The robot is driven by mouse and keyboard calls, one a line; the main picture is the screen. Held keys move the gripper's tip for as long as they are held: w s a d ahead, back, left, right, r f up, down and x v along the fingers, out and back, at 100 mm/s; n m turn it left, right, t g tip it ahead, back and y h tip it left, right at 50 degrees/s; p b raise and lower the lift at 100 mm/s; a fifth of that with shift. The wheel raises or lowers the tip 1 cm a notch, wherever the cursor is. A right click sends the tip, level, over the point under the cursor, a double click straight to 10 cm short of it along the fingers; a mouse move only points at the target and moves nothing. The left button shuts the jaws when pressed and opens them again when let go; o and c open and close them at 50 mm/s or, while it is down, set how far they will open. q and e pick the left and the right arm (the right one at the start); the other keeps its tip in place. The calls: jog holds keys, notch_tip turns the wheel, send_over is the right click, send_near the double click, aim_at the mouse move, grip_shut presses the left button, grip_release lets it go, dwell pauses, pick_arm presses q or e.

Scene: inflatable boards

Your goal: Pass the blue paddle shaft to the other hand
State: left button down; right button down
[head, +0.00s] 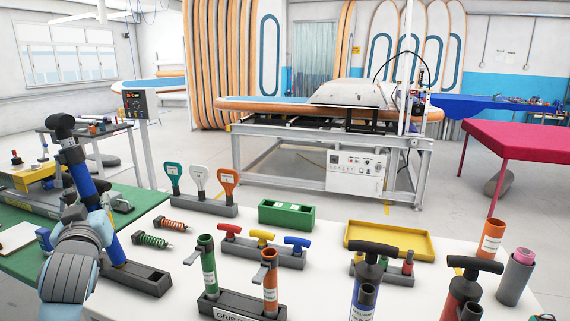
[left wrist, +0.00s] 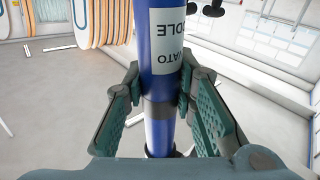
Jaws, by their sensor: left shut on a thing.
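The blue paddle shaft (head: 81,172) stands tilted at the left of the head view, with a black grip at its top. Its lower end meets or overlaps a dark grey block (head: 150,278); I cannot tell whether it still sits in it. My left gripper (head: 82,213) is shut on the shaft around its middle. In the left wrist view the shaft (left wrist: 160,85) runs between the two green-padded fingers (left wrist: 160,110), with a white printed label above them. My right gripper is not in view.
On the white table stand a rack of paddle-shaped tools (head: 198,180), a green box (head: 287,215), a yellow tray (head: 388,240), a rack of coloured T-handles (head: 262,242) and upright green and orange tubes (head: 270,284). Black-handled pumps (head: 368,270) stand at the front right.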

pick_arm(q)
jog(key=s+d+r+m+t+h, duration=0.1)
jog(key=s+d+m+h, duration=0.15)
jog(key=d+h, duration=0.35)
jog(key=s+d+r+m+t+h, duration=0.1)
jog(key=s+d+m+h, duration=0.2)
jog(key=d, duration=0.4)
jog(key=s+d+f+m+g+h, duration=0.1)
jog(key=s+d+f+m+h, duration=0.2)
jog(key=s+f, duration=0.4)
jog(key=s+d+f+m+g+h, duration=0.1)
jog(key=s+d+f+m+h, duration=0.2)
jog(key=f, duration=0.9)
jog(key=s+d+h, duration=0.1)
jog(key=s+d, duration=0.2)
jog(key=s, duration=0.1)
jog(key=shift+s+d+f+h, duration=0.15)
jog(key=shift+s+f+h, duration=0.1)
jog(key=shift+h, duration=0.05)
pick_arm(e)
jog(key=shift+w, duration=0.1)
